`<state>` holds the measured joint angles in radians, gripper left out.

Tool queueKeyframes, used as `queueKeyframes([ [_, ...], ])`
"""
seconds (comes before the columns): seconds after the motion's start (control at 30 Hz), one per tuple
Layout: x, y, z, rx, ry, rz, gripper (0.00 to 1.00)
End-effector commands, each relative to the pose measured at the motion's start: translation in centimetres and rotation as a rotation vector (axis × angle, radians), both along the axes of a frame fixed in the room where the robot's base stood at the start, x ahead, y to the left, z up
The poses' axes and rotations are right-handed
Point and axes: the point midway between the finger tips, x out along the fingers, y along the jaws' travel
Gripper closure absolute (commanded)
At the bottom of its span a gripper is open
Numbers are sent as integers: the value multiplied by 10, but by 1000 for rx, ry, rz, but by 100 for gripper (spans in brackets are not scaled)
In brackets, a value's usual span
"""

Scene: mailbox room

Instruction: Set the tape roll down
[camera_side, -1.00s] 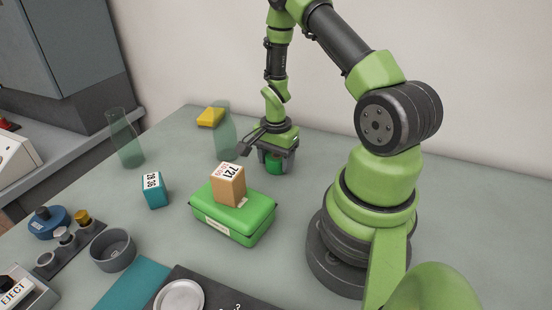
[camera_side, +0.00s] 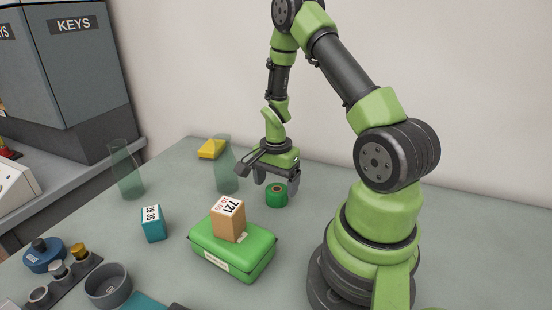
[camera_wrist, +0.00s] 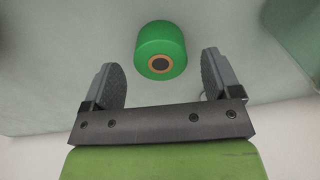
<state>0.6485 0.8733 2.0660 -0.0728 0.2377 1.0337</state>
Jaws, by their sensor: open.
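The green tape roll (camera_side: 276,196) stands on the grey-green table behind the green case, its brown core facing up. It also shows in the wrist view (camera_wrist: 160,44), beyond the fingertips and apart from both fingers. My gripper (camera_side: 277,186) is open and empty just above the roll. In the wrist view the two dark fingers of my gripper (camera_wrist: 160,76) are spread wide with bare table between them.
A green case (camera_side: 230,254) with a brown box (camera_side: 228,220) on top stands in front of the roll. Clear glasses (camera_side: 226,165) (camera_side: 126,170), a yellow block (camera_side: 211,149) and a teal box (camera_side: 153,223) are to the left. The table right of the roll is clear.

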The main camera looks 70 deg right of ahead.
Motion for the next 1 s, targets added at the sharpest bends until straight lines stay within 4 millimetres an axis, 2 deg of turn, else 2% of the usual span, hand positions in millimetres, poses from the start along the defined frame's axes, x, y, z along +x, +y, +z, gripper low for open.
queueKeyframes([
  [0.1,1,-1,27,-5,-6,1,17],
  [0.3,1,-1,65,-4,-5,2,17],
  [0.53,1,1,89,-4,-4,9,17],
  [0.63,5,9,105,-17,-30,62,17],
  [0.77,13,37,146,-57,-114,242,17],
  [0.83,13,60,173,-84,-177,380,17],
  [1.0,-5,119,228,-152,-341,730,17],
])
